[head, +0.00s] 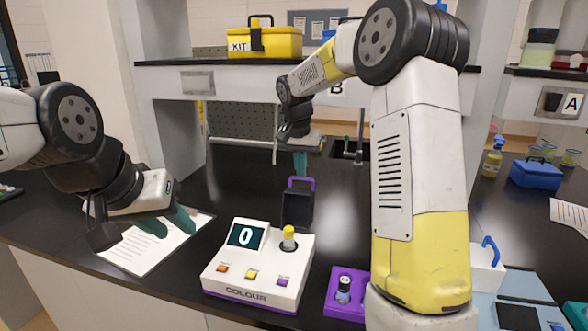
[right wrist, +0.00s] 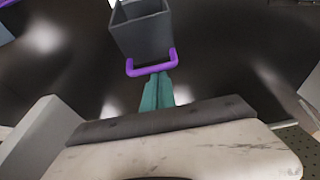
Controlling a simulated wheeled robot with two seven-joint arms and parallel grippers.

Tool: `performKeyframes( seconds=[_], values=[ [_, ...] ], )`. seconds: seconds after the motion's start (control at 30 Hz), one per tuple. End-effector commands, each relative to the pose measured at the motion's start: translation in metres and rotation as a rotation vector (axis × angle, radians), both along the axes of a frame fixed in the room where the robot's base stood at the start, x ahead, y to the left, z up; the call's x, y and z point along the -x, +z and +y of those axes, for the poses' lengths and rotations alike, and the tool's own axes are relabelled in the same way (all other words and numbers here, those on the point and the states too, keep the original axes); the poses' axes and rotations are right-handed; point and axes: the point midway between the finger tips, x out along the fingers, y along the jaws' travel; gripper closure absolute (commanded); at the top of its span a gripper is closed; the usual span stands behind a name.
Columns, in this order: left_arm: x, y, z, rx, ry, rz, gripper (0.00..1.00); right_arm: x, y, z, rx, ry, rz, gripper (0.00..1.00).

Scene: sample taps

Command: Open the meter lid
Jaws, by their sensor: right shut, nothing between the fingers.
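The white colour meter (head: 258,268) stands on the black bench, its screen reading 0. A yellow-capped vial (head: 289,240) sits upright in its round well, uncovered. The dark grey lid (head: 297,208), box-shaped with a purple handle (head: 301,182), stands raised behind the well. In the right wrist view the lid (right wrist: 143,35) looks hollow, its purple handle (right wrist: 152,66) towards me. My right gripper (head: 300,163) is shut and empty, its teal fingertips (right wrist: 157,82) close by the handle; I cannot tell whether they touch. My left gripper (head: 166,223) has its teal fingers apart above the paper.
A purple holder (head: 338,303) with a small vial stands right of the meter. A printed sheet (head: 150,255) lies left of it. A yellow kit box (head: 275,43) is on the shelf; a blue box (head: 534,174) stands at far right. My right arm hides part of the bench.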

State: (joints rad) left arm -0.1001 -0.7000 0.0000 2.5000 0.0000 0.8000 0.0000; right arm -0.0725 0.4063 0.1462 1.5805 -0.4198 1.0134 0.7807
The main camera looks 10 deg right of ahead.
Motion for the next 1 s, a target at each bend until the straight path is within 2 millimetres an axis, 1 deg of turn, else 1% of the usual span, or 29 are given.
performKeyframes(
  seconds=[0.17, 0.53, 0.77, 1.0],
  values=[
    [0.000, 0.000, 0.000, 0.000, 0.000, 0.000, 0.64, 0.001, 0.001, 0.000, 0.002, 0.000, -0.006, 1.00],
    [0.000, 0.000, 0.000, 0.000, 0.000, 0.000, 0.64, 0.012, 0.008, 0.005, 0.033, 0.001, -0.076, 1.00],
    [0.000, 0.000, 0.000, 0.000, 0.000, 0.000, 0.64, 0.026, 0.015, 0.011, 0.050, 0.001, -0.120, 1.00],
    [0.000, 0.000, 0.000, 0.000, 0.000, 0.000, 0.64, 0.050, 0.024, 0.021, 0.049, 0.001, -0.119, 1.00]
  ],
)
